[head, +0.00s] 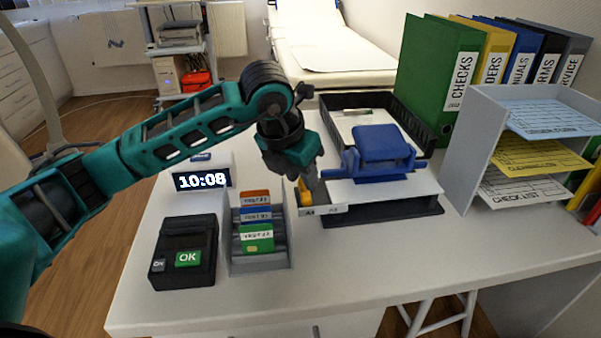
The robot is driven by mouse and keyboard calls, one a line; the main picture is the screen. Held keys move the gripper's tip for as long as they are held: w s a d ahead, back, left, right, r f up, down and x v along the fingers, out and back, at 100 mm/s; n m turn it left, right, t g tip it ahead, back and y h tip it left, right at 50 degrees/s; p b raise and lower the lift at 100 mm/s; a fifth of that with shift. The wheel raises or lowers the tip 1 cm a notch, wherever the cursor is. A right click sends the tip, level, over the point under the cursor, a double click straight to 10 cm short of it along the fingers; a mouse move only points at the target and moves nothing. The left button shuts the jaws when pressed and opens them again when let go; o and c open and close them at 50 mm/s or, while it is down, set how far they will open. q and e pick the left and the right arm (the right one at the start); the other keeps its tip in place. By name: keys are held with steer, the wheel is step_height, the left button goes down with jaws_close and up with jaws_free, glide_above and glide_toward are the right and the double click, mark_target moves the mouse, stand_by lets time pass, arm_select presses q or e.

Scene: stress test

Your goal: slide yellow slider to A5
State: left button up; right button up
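The yellow slider (304,195) sits at the left end of the hole punch's grey guide (328,210). The guide carries small white labels on its front. One seems to read A4 and the other is too small to read for sure. The blue hole punch (383,150) stands to the right, with white paper (400,188) at its front. My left gripper (307,182) points down at the slider, its fingers beside or around it. The fingers partly hide the slider, and I cannot tell whether they grip it. My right gripper is not in view.
A card holder (260,264) and a black card terminal (183,255) stand to the left, with a clock (202,179) behind. A black tray (330,100) lies behind the punch. Binders (437,75) and a paper rack (470,135) stand right. The front right desk is clear.

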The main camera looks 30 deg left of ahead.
arm_select(q)
jaws_close()
stand_by(0.5)
steer(key=shift+w+d, duration=0.15)
steer(key=shift+d, duration=0.1)
steer(key=w+d, duration=0.2)
steer(key=d, duration=0.1)
steer(key=shift+w, duration=0.2)
jaws_free()
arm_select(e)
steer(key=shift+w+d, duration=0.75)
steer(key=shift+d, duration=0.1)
arm_select(q)
steer(key=shift+s, duration=0.1)
steer(key=p+v, duration=0.2)
steer(key=v, duration=1.1)
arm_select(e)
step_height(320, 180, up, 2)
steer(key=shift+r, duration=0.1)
